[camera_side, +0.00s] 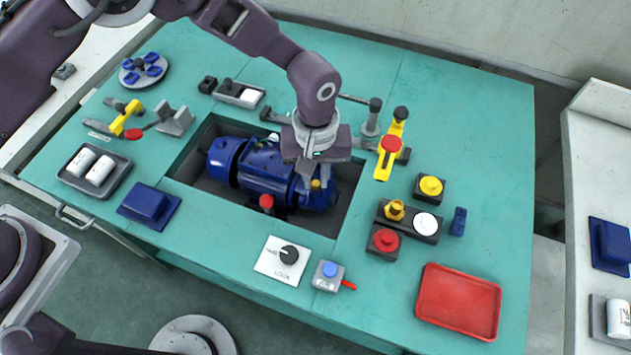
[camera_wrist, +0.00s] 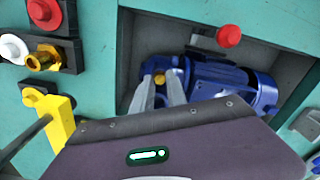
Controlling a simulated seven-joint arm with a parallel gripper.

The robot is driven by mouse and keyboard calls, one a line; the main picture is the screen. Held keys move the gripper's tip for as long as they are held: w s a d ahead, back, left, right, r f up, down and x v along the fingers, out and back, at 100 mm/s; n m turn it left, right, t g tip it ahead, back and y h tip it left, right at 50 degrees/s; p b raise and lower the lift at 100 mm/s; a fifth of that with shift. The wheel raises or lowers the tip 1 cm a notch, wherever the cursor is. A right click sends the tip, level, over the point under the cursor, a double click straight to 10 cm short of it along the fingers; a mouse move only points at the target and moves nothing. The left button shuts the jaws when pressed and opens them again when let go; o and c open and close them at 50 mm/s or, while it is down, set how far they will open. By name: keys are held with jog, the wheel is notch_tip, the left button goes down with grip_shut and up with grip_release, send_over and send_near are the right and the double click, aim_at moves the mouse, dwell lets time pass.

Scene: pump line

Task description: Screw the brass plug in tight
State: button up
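The blue pump (camera_side: 262,172) lies in the rectangular recess of the teal bench. A small brass-yellow plug (camera_side: 315,184) sits on the pump's right end. My gripper (camera_side: 316,176) points down over that end, its fingertips close to the plug. In the wrist view, the plug (camera_wrist: 159,78) shows between the two pale fingers of my gripper (camera_wrist: 161,72), which stand apart on either side of it. I cannot see contact between fingers and plug. The plug's lower part is hidden, so how deep it sits does not show.
A second brass fitting (camera_side: 394,210) sits in a dark block beside a white cap (camera_side: 426,223). A red knob (camera_side: 266,201) stands by the recess's front edge. Yellow-handled valve gear (camera_side: 390,147) stands right of my gripper. A red tray (camera_side: 458,302) lies empty at front right.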

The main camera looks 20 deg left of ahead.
aim_at(316, 183)
grip_shut()
jog(key=m, duration=0.5)
jog(key=shift+m, duration=1)
jog(key=m, duration=0.2)
jog(key=shift+m, duration=0.3)
jog(key=shift+o, duration=2)
grip_release()
jog(key=shift+r, duration=2.3)
